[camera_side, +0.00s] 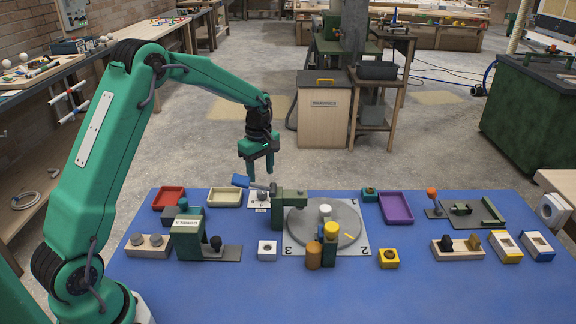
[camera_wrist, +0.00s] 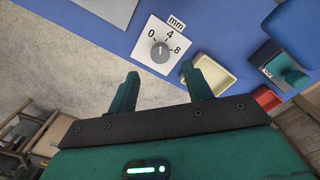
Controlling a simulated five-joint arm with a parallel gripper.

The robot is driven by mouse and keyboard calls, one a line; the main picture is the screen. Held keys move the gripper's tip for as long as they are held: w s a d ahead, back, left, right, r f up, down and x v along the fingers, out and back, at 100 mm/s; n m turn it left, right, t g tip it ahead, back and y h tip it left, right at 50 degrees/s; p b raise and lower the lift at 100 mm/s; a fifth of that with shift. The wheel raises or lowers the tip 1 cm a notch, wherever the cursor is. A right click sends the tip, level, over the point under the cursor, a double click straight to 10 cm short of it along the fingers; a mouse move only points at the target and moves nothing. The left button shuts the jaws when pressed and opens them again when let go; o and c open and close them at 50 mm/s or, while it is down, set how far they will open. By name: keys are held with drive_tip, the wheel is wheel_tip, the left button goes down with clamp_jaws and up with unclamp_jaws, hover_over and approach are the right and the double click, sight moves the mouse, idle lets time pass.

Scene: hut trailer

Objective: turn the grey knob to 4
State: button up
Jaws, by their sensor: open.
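The grey knob (camera_wrist: 160,52) is round and sits on a white plate (camera_wrist: 148,62) marked 0, 4 and 8, with an "mm" label beside it. A pale line on the knob points roughly between 0 and 4; it is too small to read exactly. In the side view the knob (camera_side: 262,196) is small, at the back of the blue table. My gripper (camera_side: 260,168) hangs above and behind the plate, apart from it. In the wrist view my gripper (camera_wrist: 160,71) has its fingers apart with nothing between them, and the knob lies just beyond their tips.
A green clamp-like fixture (camera_side: 288,208) with a blue handle stands right of the knob plate, near a round grey dial (camera_side: 340,232). A cream tray (camera_side: 225,197) and a red tray (camera_side: 168,198) lie to the left. A purple tray (camera_side: 396,208) is further right.

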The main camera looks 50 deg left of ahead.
sight(262, 191)
drive_tip(key=shift+f, duration=3.1)
drive_tip(key=shift+c, duration=0.4)
drive_tip(key=c, duration=0.9)
drive_tip(key=shift+m, duration=3)
drive_tip(key=o, duration=1)
